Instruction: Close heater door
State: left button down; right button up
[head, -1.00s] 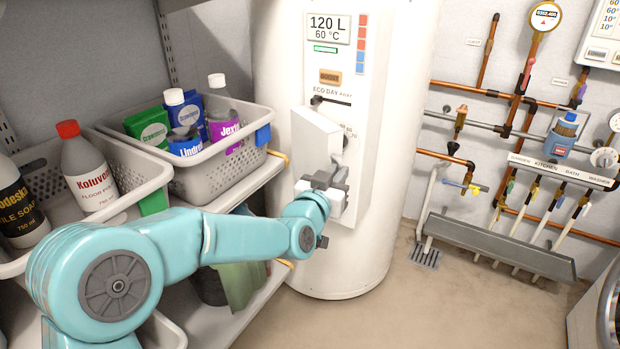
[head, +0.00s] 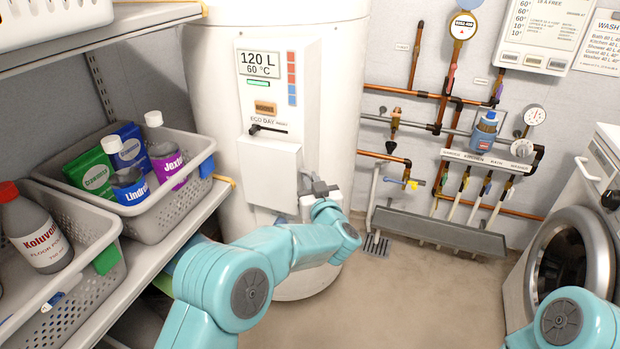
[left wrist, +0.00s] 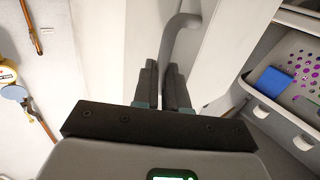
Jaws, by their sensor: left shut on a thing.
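The heater door (head: 271,167) is a small white panel on the front of the white water heater (head: 220,75). It lies over or close to the front panel; I cannot tell whether a narrow gap remains. My left gripper (head: 318,190) is at the door's lower right edge. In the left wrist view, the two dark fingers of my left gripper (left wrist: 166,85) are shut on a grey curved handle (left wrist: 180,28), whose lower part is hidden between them. My right gripper is out of view; only part of my right arm shows at the lower right.
A shelf with crates (head: 150,215) of bottles stands left of the heater. Copper pipes with valves (head: 440,150) and a grey drain trough (head: 440,230) are on the wall to the right. A washing machine (head: 570,255) stands at the far right. The floor between is clear.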

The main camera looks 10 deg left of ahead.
pick_arm(q)
jog(key=shift+w+d+r+t, duration=0.15)
jog(key=shift+d+r+t, duration=0.15)
jog(key=shift+d+r, duration=0.4)
jog(key=c, duration=1.4)
grip_release()
jog(key=shift+c, duration=0.2)
jog(key=shift+o, duration=1.4)
jog(key=shift+w+d+f+m, duration=0.1)
jog(key=shift+w+f+m, duration=0.05)
jog(key=shift+w+m, duration=0.15)
jog(key=shift+s, duration=0.3)
jog(key=p+v, duration=0.1)
jog(key=v, duration=1.5)
jog(key=shift+a+f, duration=0.15)
jog(key=shift+a, duration=0.05)
